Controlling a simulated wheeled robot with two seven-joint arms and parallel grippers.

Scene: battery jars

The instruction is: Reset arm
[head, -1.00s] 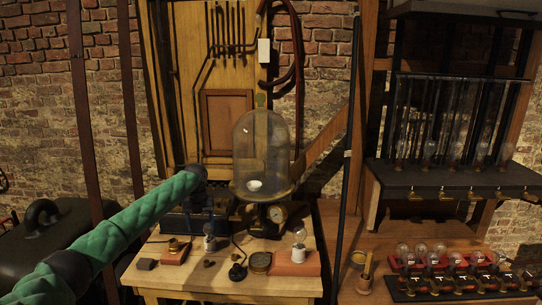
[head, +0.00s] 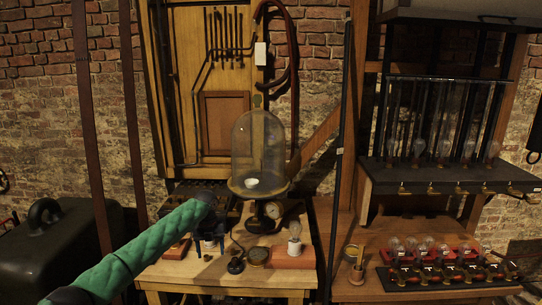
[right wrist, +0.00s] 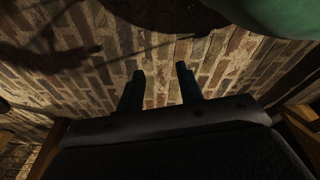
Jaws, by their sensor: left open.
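My left arm in its green sleeve (head: 145,250) reaches in from the left in the head view. My left gripper (head: 208,244) is over the left part of the wooden table, small and dark, with its jaws open. I see nothing held in it. My right gripper shows only in the right wrist view (right wrist: 160,72). Its two dark fingers stand apart with nothing between them, against a brick wall (right wrist: 160,50).
A glass bell jar (head: 258,145) stands on the table (head: 190,272) by a gauge (head: 273,210). More bulbs in red holders (head: 430,250) stand on the right bench, below a black shelf (head: 440,180).

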